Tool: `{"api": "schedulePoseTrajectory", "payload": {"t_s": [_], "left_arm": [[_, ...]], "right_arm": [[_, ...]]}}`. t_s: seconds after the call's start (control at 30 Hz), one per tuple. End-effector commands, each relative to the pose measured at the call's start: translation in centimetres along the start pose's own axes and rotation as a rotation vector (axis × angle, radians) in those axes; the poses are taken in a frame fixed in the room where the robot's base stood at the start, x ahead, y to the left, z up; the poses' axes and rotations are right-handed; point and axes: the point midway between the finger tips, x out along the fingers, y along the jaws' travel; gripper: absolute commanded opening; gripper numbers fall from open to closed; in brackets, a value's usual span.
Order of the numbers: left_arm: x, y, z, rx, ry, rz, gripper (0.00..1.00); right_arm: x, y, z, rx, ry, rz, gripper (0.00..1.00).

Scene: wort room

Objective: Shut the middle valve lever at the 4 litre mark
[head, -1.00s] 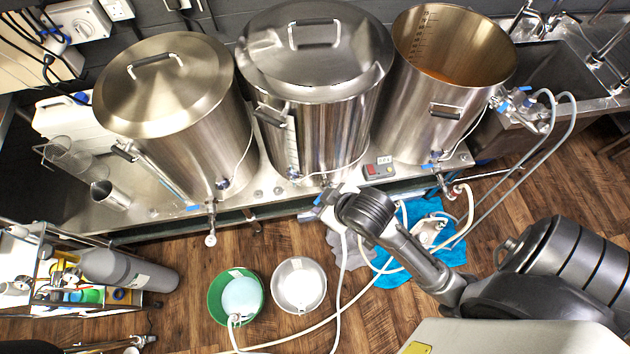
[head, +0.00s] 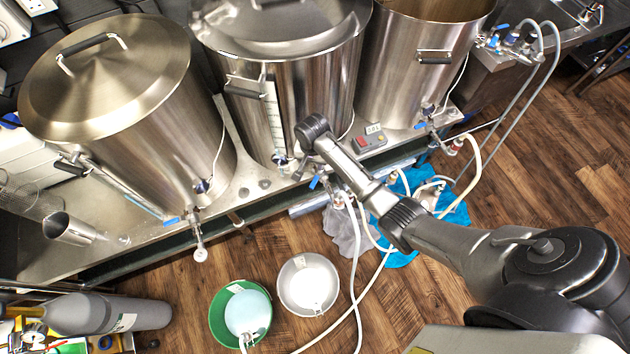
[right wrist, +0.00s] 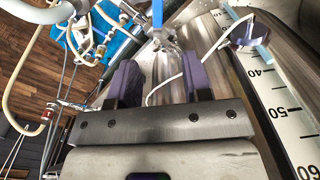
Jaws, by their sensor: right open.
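The middle kettle (head: 315,65) is a lidded steel vessel with a white scale strip (head: 273,112) on its front. The scale also shows in the right wrist view (right wrist: 270,85), with 40, 50 and 60 readable. Its blue valve lever (head: 315,182) is low at the front; a blue lever also shows upright in the right wrist view (right wrist: 157,14), beyond the fingertips. My right gripper (head: 303,168) is close to the valve, mostly hidden behind my wrist. In the right wrist view its purple fingers (right wrist: 161,75) are apart, with nothing gripped. My left gripper is not in view.
Lidded left kettle (head: 120,95) and open right kettle (head: 415,70) flank the middle one. On the floor stand a green bucket (head: 216,325) holding pale liquid and a steel bowl (head: 290,296). Hoses (head: 358,290) cross the floor near a blue cloth (head: 400,258). A red-grey controller (head: 370,138) sits on the bench.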

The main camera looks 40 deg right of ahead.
Motion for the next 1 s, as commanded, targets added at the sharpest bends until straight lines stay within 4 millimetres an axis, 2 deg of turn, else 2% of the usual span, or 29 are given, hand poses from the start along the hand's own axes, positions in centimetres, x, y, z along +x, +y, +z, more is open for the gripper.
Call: {"api": "schedulePoseTrajectory", "payload": {"t_s": [0.13,0.37,0.8,1.0], "left_arm": [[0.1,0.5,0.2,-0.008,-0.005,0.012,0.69],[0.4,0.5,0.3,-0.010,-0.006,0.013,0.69],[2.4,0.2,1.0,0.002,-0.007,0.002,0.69],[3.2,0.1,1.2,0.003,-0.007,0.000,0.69]], "right_arm": [[0.0,0.1,0.1,0.143,-0.004,0.007,0.45],[1.1,0.1,0.1,0.215,-0.003,0.007,0.45],[9.0,0.2,0.1,0.213,-0.003,0.009,0.45],[11.8,0.2,0.1,0.213,-0.002,0.007,0.45]]}}
